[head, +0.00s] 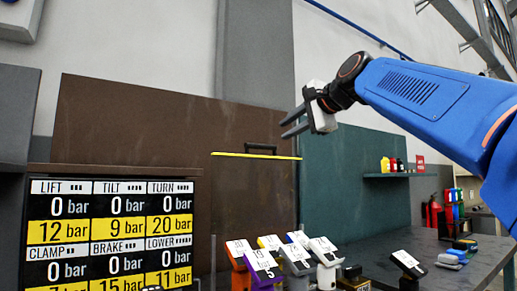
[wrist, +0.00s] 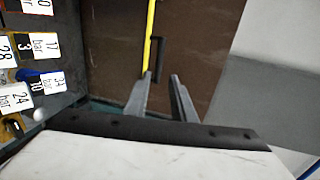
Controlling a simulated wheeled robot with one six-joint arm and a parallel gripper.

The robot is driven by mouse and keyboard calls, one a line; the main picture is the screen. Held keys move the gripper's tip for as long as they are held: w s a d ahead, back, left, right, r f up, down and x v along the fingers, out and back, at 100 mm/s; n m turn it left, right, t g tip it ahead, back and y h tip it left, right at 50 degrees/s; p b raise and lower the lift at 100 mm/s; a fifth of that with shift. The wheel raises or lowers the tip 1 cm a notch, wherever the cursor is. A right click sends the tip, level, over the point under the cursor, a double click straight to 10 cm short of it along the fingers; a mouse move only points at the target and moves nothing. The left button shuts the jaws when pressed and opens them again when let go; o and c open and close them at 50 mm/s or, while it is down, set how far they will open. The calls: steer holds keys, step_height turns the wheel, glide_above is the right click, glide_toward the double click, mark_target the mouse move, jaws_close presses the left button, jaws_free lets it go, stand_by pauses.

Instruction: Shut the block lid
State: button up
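A brown panel (head: 255,205) with a yellow top edge (head: 235,155) and a black bar handle (head: 260,148) stands upright in the head view; it looks like the block lid. The yellow edge (wrist: 150,35) and the handle (wrist: 158,60) also show in the wrist view. My gripper (head: 284,128) is open and empty, up and to the right of the handle in the head view. In the wrist view its two fingertips (wrist: 160,77) lie just below the handle in the picture. I see no contact with it. The block itself is not clearly seen.
A pressure board (head: 115,235) stands at the left. Several tagged levers (head: 297,258) stand in front of the panel. A dark teal panel (head: 350,185) and a small shelf (head: 400,175) are behind my arm. A grey bench (head: 455,275) is at the right.

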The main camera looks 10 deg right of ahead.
mark_target(261, 145)
steer(key=x, duration=1.6)
steer(key=shift+w+f, duration=0.1)
steer(key=shift+c, duration=0.2)
jaws_close()
